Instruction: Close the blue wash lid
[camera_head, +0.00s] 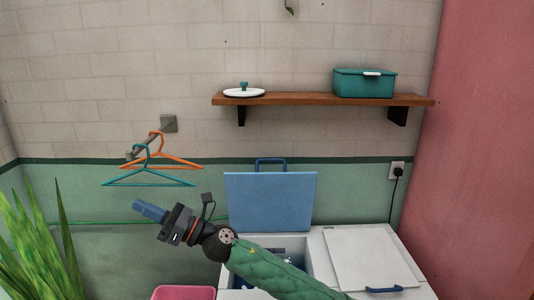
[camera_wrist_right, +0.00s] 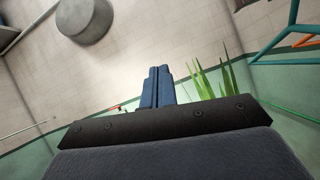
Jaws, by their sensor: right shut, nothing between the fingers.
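The blue wash lid (camera_head: 271,200) stands raised, nearly upright, at the back of the white washing unit (camera_head: 312,244), with a dark blue handle (camera_head: 270,162) on its top edge. The open compartment (camera_head: 285,247) below it is partly hidden by my right arm. My right gripper (camera_head: 140,206) is to the left of the lid in the head view, pointing left and apart from it. Its blue fingers are together and empty; they also show shut in the right wrist view (camera_wrist_right: 157,87). My left gripper is not in view.
A white lid (camera_head: 366,258) with a blue handle lies flat on the unit's right side. A wooden shelf (camera_head: 310,99) holds a white pot lid (camera_head: 244,91) and a teal box (camera_head: 364,84).

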